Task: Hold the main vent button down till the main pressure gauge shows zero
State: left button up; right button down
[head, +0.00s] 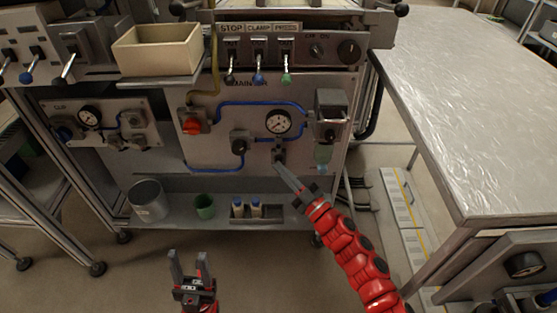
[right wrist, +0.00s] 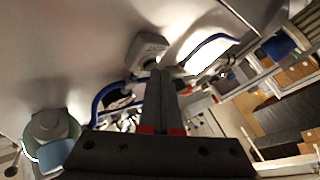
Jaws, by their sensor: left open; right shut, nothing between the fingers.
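The main pressure gauge (head: 277,122) is a round white dial in a black rim on the grey main air panel (head: 205,150). Its needle is too small to read with certainty. Below it is a small dark fitting (head: 279,155), where the vent button appears to be; the button itself cannot be made out. My right gripper (head: 279,166) is shut and empty, its tips at or just below this fitting. In the right wrist view the fingers (right wrist: 160,80) point at a grey block (right wrist: 148,48); contact cannot be told. My left gripper (head: 189,258) is open and empty, low in front.
A red knob (head: 193,125) and blue hoses are on the panel. A filter unit (head: 330,112) stands right of the gauge. A second small gauge (head: 88,116) is on the left panel. A wrapped table (head: 470,100) is at right.

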jog(key=shift+s, duration=0.6)
jog(key=shift+s+p, duration=0.85)
jog(key=shift+s, duration=1.65)
jog(key=shift+s, duration=0.1)
